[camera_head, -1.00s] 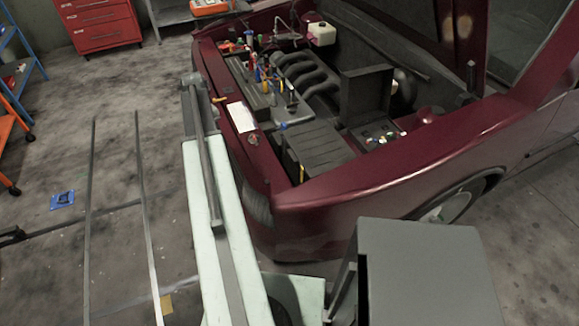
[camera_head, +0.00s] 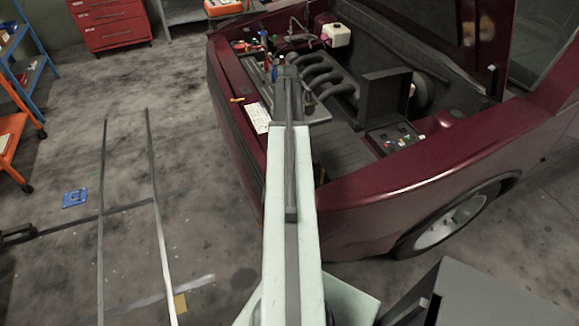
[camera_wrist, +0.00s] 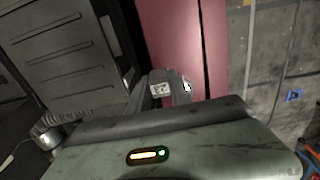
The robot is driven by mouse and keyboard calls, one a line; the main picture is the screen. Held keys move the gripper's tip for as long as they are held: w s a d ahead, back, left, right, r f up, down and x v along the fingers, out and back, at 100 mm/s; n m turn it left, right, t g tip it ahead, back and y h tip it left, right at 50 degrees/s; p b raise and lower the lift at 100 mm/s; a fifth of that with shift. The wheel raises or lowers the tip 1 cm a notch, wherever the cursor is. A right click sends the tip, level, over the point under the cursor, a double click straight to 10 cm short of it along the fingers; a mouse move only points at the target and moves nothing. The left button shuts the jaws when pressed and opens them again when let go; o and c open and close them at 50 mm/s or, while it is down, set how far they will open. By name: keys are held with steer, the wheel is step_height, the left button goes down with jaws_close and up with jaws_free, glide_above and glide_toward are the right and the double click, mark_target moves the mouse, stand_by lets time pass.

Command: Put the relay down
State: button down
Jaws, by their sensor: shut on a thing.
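The relay seems to be the small grey block with a pale marked label (camera_wrist: 161,89) in the wrist view. My gripper (camera_wrist: 168,84) is shut on it, and its fingers hide part of the block. Behind it in the wrist view are a dark red body panel (camera_wrist: 172,38) and a ribbed dark cover (camera_wrist: 62,50). In the head view my arm reaches over the front of the red car's open engine bay (camera_head: 340,150). The far end of my arm hides the gripper and the relay there. I cannot tell how high the relay is above the surfaces.
The engine bay holds curved dark pipes (camera_head: 325,75), a white reservoir (camera_head: 337,35) and a fuse area with small coloured parts (camera_head: 393,138). A red drawer cabinet (camera_head: 110,22) stands at the back left. The floor on the left is mostly open, with a blue item (camera_head: 75,198) lying there.

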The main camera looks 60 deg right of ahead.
steer(key=s+a+r+p, duration=0.5)
steer(key=a+r, duration=0.2)
steer(key=a, duration=0.1)
step_height(320, 180, down, 11)
steer(key=b, duration=1)
steer(key=shift+a+f+b, duration=0.1)
steer(key=shift+f+b, duration=0.1)
steer(key=shift+b, duration=0.15)
steer(key=c, duration=1.2)
jaws_free()
steer(key=shift+r, duration=0.15)
step_height(320, 180, up, 12)
steer(key=p, duration=1.2)
steer(key=shift+r+p, duration=0.2)
steer(key=shift+p, duration=0.1)
